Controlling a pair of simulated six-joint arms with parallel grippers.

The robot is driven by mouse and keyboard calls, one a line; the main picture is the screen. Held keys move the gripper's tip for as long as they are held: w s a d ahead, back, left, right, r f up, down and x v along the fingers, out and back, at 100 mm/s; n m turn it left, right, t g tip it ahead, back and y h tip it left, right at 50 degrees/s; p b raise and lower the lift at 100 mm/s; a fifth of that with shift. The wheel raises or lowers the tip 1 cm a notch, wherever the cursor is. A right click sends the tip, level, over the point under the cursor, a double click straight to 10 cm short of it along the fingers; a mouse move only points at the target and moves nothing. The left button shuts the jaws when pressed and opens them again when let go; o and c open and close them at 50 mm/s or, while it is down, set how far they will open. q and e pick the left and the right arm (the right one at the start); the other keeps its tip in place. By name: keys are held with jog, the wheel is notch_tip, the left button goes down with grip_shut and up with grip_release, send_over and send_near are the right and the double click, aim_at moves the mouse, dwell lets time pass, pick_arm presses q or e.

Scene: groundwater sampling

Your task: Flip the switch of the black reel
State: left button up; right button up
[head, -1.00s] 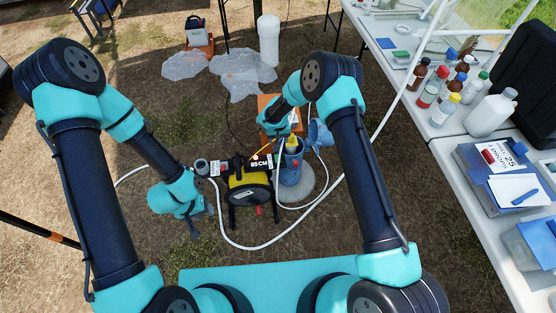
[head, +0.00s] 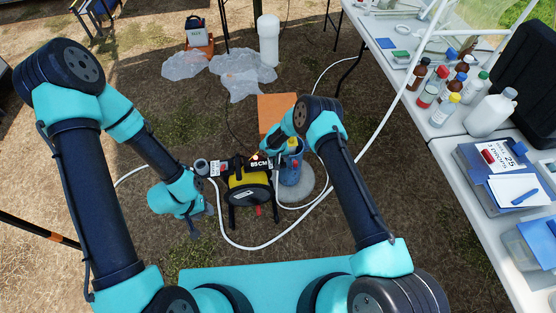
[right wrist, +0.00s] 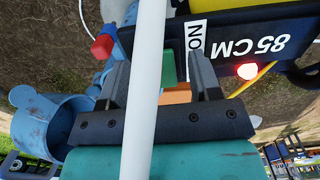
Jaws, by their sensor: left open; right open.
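The black reel (head: 248,186), with a yellow drum, stands on dark legs in the middle of the head view. Its dark top bar carries an "85 CM" label, large in the right wrist view (right wrist: 258,47), beside a glowing red light (right wrist: 247,71). My right gripper (right wrist: 163,75) is open by the bar, its fingers either side of a small green block (right wrist: 168,68). I cannot clearly identify the switch. A white tube (right wrist: 146,90) crosses in front of the right gripper, partly hiding it. My left gripper (head: 196,224) is open and empty, left of the reel.
A blue well casing (head: 291,170) stands just right of the reel, and an orange box (head: 277,110) behind it. A white hose (head: 232,243) loops over the ground around the reel. A table (head: 455,130) with bottles and boxes stands at right.

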jog(key=shift+f, duration=0.55)
jog(key=c, duration=0.9)
jog(key=shift+w+d+g, duration=0.1)
jog(key=shift+w+g, duration=0.15)
jog(key=shift+g, duration=0.15)
jog(key=shift+w+r+g, duration=0.1)
jog(key=shift+r+g, duration=0.1)
jog(key=shift+g, duration=0.8)
jog(key=o, duration=0.9)
